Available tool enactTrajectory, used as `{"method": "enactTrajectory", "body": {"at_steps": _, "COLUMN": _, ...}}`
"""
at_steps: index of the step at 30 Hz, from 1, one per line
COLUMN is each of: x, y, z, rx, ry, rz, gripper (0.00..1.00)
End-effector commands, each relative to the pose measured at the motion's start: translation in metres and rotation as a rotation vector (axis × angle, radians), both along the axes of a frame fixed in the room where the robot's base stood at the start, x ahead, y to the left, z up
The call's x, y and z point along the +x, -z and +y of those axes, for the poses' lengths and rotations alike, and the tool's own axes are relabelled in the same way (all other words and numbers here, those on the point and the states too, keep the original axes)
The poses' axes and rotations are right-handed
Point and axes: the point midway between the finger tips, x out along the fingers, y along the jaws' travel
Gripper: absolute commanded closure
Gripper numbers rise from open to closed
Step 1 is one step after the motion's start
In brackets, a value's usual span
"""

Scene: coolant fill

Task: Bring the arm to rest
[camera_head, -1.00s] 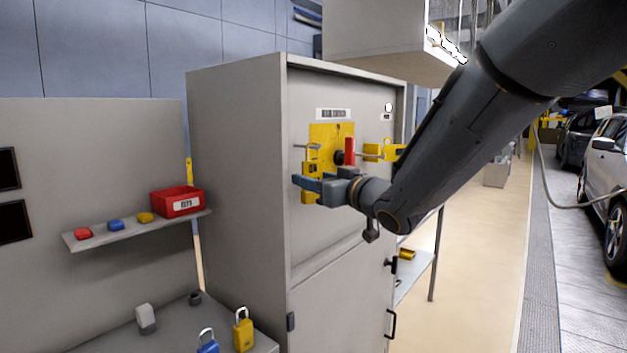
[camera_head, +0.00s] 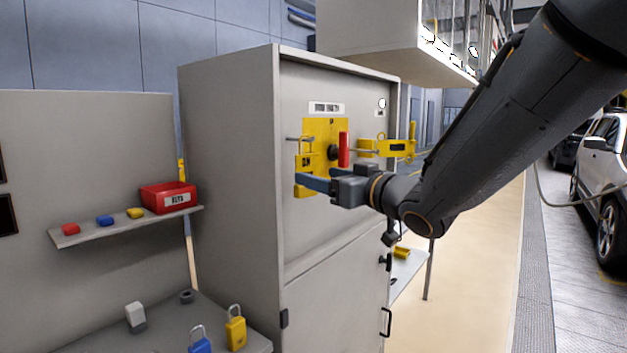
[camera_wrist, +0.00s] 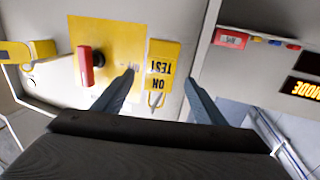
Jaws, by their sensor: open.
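My gripper (camera_head: 318,184) is in front of the grey cabinet (camera_head: 230,180), by the lower part of its yellow plate (camera_head: 318,128). A yellow tag (camera_wrist: 162,62) lettered "TEST ON", upside down in that view, hangs from a shackle beyond the fingers. Whether a finger touches it I cannot tell. A red handle (camera_head: 344,150) on a black knob stands out from the plate and also shows in the wrist view (camera_wrist: 86,66). My arm reaches in from the upper right.
A yellow clamp-like part (camera_head: 388,147) juts from the cabinet's right side, close above my wrist. A shelf (camera_head: 130,226) at left bears a red bin (camera_head: 168,196) and small coloured blocks. Padlocks (camera_head: 236,328) stand on the bench below. Open floor lies right of the cabinet.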

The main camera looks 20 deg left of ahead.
Motion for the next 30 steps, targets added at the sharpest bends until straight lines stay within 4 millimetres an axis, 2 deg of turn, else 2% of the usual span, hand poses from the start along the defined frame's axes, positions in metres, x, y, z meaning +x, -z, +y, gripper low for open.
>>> {"method": "enactTrajectory", "body": {"at_steps": 4, "x": -0.008, "y": 0.001, "z": -0.010, "rx": -0.001, "ry": 0.001, "rz": 0.000, "gripper": 0.35}}
{"method": "enactTrajectory", "body": {"at_steps": 8, "x": -0.001, "y": 0.014, "z": -0.028, "rx": -0.028, "ry": 0.053, "rz": 0.028, "gripper": 0.35}}
{"method": "enactTrajectory", "body": {"at_steps": 11, "x": 0.013, "y": 0.041, "z": -0.060, "rx": -0.087, "ry": 0.158, "rz": 0.088, "gripper": 0.35}}
{"method": "enactTrajectory", "body": {"at_steps": 15, "x": 0.025, "y": 0.101, "z": -0.130, "rx": -0.212, "ry": 0.357, "rz": 0.236, "gripper": 0.35}}
{"method": "enactTrajectory", "body": {"at_steps": 18, "x": 0.018, "y": 0.147, "z": -0.182, "rx": -0.306, "ry": 0.483, "rz": 0.367, "gripper": 0.35}}
{"method": "enactTrajectory", "body": {"at_steps": 20, "x": 0.008, "y": 0.174, "z": -0.212, "rx": -0.360, "ry": 0.548, "rz": 0.452, "gripper": 0.35}}
{"method": "enactTrajectory", "body": {"at_steps": 23, "x": -0.020, "y": 0.217, "z": -0.258, "rx": -0.446, "ry": 0.640, "rz": 0.610, "gripper": 0.35}}
{"method": "enactTrajectory", "body": {"at_steps": 27, "x": -0.080, "y": 0.270, "z": -0.312, "rx": -0.551, "ry": 0.727, "rz": 0.859, "gripper": 0.35}}
{"method": "enactTrajectory", "body": {"at_steps": 30, "x": -0.129, "y": 0.298, "z": -0.336, "rx": -0.608, "ry": 0.756, "rz": 1.036, "gripper": 0.35}}
